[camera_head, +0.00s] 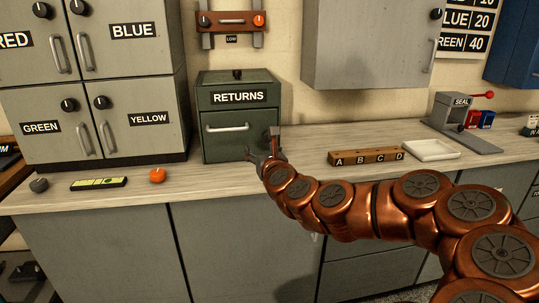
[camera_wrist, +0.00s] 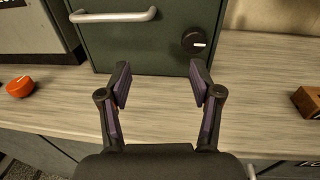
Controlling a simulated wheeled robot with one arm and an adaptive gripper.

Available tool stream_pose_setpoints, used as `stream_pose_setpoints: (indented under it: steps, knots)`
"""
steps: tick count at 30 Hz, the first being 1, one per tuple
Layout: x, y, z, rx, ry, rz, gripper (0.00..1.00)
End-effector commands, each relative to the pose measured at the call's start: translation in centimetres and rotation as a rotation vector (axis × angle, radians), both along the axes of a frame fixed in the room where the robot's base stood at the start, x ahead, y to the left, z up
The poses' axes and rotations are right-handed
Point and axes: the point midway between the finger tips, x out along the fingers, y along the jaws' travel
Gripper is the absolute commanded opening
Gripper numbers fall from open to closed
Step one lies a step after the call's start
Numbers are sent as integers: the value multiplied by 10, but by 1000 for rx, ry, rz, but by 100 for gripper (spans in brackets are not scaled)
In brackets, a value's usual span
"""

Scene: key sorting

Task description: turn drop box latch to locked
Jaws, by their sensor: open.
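The drop box (camera_head: 215,122) is a dark green box labelled RETURNS, standing against the wall with a pale bar handle (camera_head: 228,128) on its front. In the wrist view, a round black knob with a white mark (camera_wrist: 194,42), likely the latch, sits on the lower right of the box front (camera_wrist: 140,50); its white mark lies roughly level. In the head view my gripper hides that knob. My gripper (camera_head: 268,148) is in front of the box's lower right corner. In the wrist view my gripper (camera_wrist: 160,75) is open and empty, its right fingertip just below the knob, apparently not touching it.
Grey lockers (camera_head: 92,90) with knobs stand left of the box. On the worktop lie an orange knob (camera_head: 157,175) and a yellow-green strip (camera_head: 98,183). A wooden A-to-D block (camera_head: 366,156) and white tray (camera_head: 431,149) are to the right. The counter between is clear.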

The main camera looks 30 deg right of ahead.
Motion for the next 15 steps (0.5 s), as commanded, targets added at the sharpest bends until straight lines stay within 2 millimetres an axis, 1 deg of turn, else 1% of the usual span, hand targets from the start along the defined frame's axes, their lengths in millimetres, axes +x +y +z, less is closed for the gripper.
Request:
stream_pose_setpoints:
  steps: [1,3,6,11,15]
  knots:
    - [-2,-14,-9,51,-29,-41,64]
    - [-5,-29,-10,102,-63,-86,64]
    - [-6,-39,-10,142,-87,-117,64]
    - [1,-45,-9,150,-92,-124,64]
    - [16,-49,-8,150,-90,-121,64]
